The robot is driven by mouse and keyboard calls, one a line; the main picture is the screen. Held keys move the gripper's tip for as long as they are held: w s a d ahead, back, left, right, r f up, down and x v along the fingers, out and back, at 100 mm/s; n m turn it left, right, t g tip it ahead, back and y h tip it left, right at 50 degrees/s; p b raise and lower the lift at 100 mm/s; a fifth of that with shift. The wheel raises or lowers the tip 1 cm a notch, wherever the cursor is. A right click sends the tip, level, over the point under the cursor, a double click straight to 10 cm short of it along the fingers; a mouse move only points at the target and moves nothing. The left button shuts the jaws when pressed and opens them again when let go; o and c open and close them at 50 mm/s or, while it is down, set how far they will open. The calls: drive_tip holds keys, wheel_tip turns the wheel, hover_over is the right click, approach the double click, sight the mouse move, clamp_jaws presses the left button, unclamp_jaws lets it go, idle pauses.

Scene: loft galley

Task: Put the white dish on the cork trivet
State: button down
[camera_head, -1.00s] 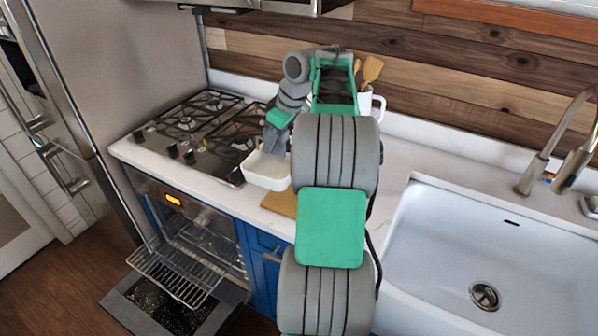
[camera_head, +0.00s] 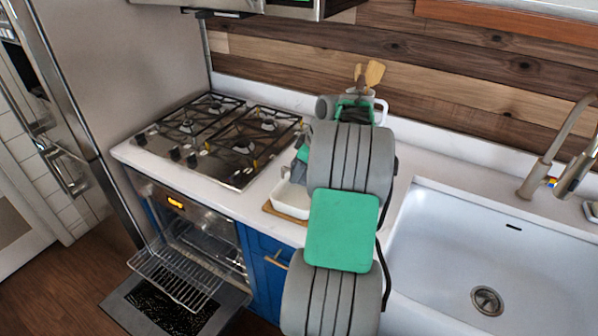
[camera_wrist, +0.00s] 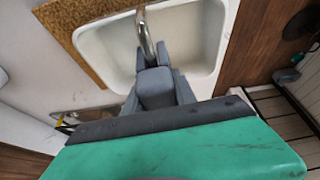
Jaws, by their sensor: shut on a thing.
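The white dish (camera_head: 291,196) is a shallow rectangular bowl, level, over the cork trivet (camera_head: 271,209) near the counter's front edge. Trivet edges show past the dish at its left and front. In the wrist view the dish (camera_wrist: 102,50) overlaps the trivet (camera_wrist: 66,40), which sticks out at the left. I cannot tell whether the dish touches it or is just above. My gripper (camera_wrist: 150,62) is shut on the dish's near wall.
A gas hob (camera_head: 225,135) lies left of the dish, and a white sink (camera_head: 500,235) lies to the right. A white mug with wooden utensils (camera_head: 381,108) stands behind my arm. The oven below is open, with its wire rack (camera_head: 178,272) out.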

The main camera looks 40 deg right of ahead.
drive_tip(key=c, duration=1)
unclamp_jaws()
